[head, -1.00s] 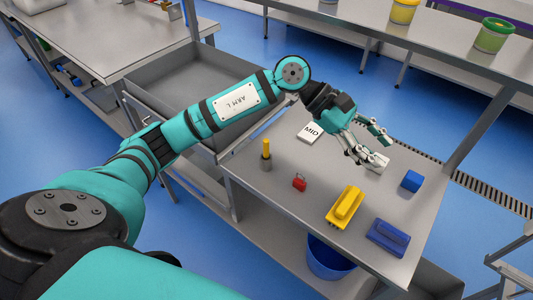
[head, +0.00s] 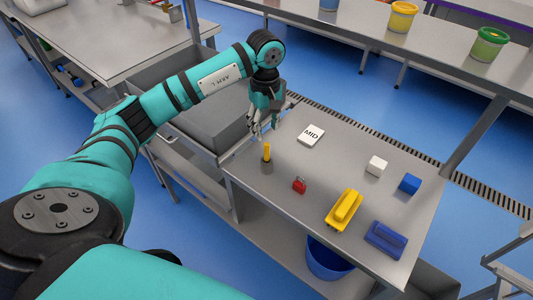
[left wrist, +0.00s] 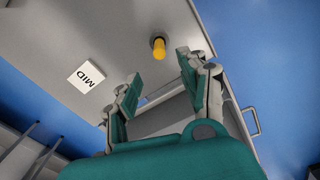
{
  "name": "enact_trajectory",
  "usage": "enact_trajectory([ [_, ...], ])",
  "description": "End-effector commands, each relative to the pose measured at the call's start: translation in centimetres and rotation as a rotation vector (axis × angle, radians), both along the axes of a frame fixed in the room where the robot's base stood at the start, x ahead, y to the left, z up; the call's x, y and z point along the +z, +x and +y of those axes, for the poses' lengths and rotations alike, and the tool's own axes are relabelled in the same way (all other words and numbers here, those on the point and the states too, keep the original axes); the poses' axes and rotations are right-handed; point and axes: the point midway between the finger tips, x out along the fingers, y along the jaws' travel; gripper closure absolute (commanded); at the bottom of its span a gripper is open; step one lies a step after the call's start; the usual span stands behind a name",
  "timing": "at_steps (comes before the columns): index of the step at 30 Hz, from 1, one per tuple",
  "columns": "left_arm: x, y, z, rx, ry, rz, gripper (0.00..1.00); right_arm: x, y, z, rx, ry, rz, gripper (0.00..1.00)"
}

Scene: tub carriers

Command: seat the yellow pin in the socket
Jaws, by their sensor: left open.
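The yellow pin (head: 267,151) stands upright at the near left part of the table, its lower end at a short grey cylindrical socket (head: 267,167). How deep it sits I cannot tell. My left gripper (head: 263,133) is open and empty, pointing down just behind and above the pin in the head view. In the left wrist view the pin (left wrist: 159,48) shows just beyond the gap between the open fingertips (left wrist: 159,68), apart from both. My right gripper is not in view.
A white MID card (head: 311,134) lies right of the gripper. A red padlock-like item (head: 299,186), a yellow handled block (head: 343,208), a blue one (head: 386,239), a white cube (head: 376,166) and a blue cube (head: 409,184) stand on the table (head: 330,165). A grey tub adjoins its left end.

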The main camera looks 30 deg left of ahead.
Motion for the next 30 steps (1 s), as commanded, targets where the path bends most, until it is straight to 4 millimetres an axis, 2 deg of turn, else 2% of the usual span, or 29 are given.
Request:
enact_trajectory([
  [3,-1.5,0.0,-0.1,-0.001,-0.002,0.001,0.57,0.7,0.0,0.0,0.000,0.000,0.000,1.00],
  [8,-2.5,0.0,-0.1,-0.001,-0.001,-0.001,0.57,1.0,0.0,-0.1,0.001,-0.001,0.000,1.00],
  [11,-3.3,-0.3,-0.4,-0.001,-0.002,0.003,0.57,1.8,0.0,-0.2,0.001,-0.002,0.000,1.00],
  [15,-5.3,-0.8,-0.9,0.000,-0.003,0.005,0.57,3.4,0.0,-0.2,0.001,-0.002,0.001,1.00],
  [19,-7.1,-0.6,-0.8,0.000,-0.003,0.001,0.57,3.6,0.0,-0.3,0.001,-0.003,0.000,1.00],
  [27,-7.7,-0.6,-0.8,0.000,-0.001,-0.003,0.57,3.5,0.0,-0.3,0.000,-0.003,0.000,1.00],
  [28,-7.7,-0.6,-0.8,0.000,-0.001,-0.003,0.58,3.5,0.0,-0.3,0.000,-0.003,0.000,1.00],
  [30,-7.7,-0.6,-0.8,0.000,-0.001,-0.003,0.67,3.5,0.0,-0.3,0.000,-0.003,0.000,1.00],
])
